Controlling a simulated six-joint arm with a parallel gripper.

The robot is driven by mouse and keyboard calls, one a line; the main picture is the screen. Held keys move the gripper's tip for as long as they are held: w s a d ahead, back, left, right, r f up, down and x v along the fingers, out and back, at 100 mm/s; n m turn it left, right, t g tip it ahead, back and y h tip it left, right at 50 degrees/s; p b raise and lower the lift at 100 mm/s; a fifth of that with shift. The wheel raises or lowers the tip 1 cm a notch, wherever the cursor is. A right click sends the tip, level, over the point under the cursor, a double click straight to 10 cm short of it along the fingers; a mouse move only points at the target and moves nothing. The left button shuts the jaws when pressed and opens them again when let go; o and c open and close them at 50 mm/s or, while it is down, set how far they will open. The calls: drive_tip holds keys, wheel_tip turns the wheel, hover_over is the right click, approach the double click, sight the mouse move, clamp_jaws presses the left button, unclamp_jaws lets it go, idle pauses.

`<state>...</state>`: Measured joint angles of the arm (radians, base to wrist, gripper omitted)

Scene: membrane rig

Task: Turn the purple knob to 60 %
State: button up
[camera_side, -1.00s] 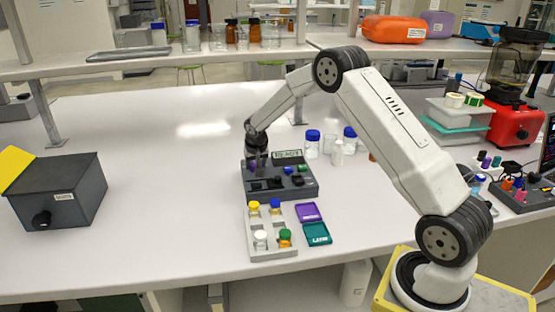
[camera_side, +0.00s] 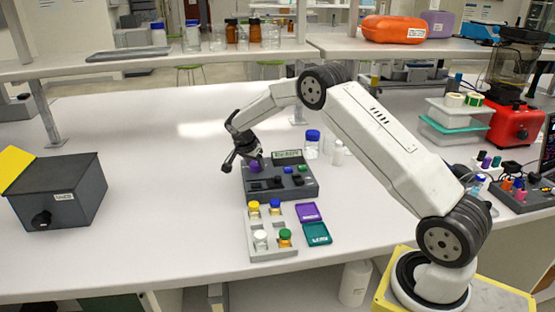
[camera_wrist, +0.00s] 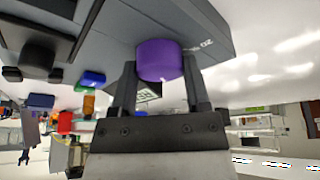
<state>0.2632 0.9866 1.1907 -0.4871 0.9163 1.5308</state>
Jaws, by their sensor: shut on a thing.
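The purple knob (camera_wrist: 160,60) sits on the grey rig box, and in the side view it shows (camera_side: 255,166) at the box's upper left. My gripper (camera_wrist: 160,85) has its two fingers on either side of the knob, shut on it. In the side view my gripper (camera_side: 245,165) is tilted over to the left of the knob. The rig box (camera_side: 300,192) carries a small display (camera_side: 288,157) whose text is too small to read surely. The knob's scale is mostly hidden.
A grey rack (camera_side: 270,250) with several capped vials stands in front of the rig, beside a purple tray (camera_side: 308,212) and a teal tray (camera_side: 317,234). Bottles (camera_side: 312,143) stand behind it. A dark grey box (camera_side: 62,190) is at the left. The bench between is clear.

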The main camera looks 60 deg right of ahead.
drive_tip(key=shift+a+m+g, duration=0.1)
drive_tip(key=shift+m+g, duration=0.6)
drive_tip(key=shift+m, duration=1)
drive_tip(key=o, duration=1.3)
drive_tip(key=shift+r, duration=0.1)
drive_tip(key=v, duration=0.7)
drive_tip(key=shift+w+r, duration=0.1)
drive_tip(key=shift+r, duration=0.2)
drive_tip(key=shift+a, duration=0.1)
